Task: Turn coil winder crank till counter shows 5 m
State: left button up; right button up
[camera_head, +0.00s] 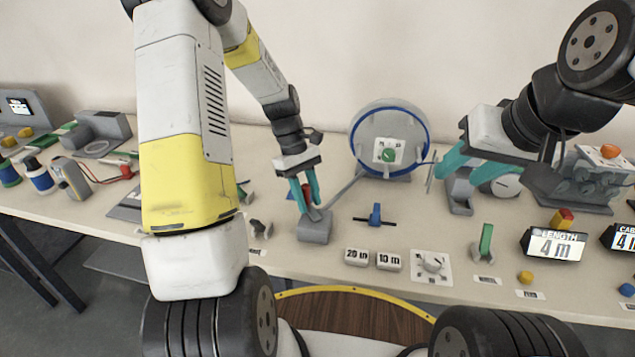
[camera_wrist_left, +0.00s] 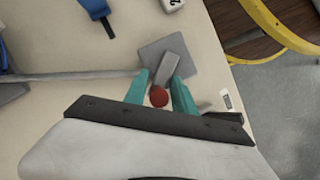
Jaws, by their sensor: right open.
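The coil winder crank (camera_head: 314,228) stands on the table as a grey block with a lever and a red knob, which shows in the left wrist view (camera_wrist_left: 158,96). My left gripper (camera_head: 305,205) reaches down over it, its teal fingers closed around the red knob. A grey rod runs from the crank to the blue-rimmed reel (camera_head: 420,112). The length counter (camera_head: 555,245) reads "4 m". My right gripper (camera_head: 460,174) is open and empty, to the right of the reel.
A second display (camera_head: 624,240), partly cut off, also reads 4 m. Tiles marked 20 m (camera_head: 356,257) and 10 m (camera_head: 389,261) and a white dial plate (camera_head: 431,266) lie in front. A blue-handled tool (camera_head: 375,214) lies right of the crank. A clear box (camera_head: 592,178) stands far right.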

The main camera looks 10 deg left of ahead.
pick_arm(q)
grip_shut()
jog(key=shift+d, duration=0.1)
jog(key=m, duration=0.2)
jog(key=d+m+g+y, duration=0.1)
jog(key=shift+w+d+m, duration=0.2)
jog(key=shift+w+m, duration=0.2)
jog(key=shift+d+m+y, duration=0.3)
jog(key=shift+m, duration=0.5)
jog(key=shift+d+m+y, duration=0.3)
jog(key=shift+m, duration=0.5)
jog(key=shift+o, duration=1.9)
grip_release()
jog(key=shift+d+g, duration=0.1)
jog(key=shift+g, duration=0.2)
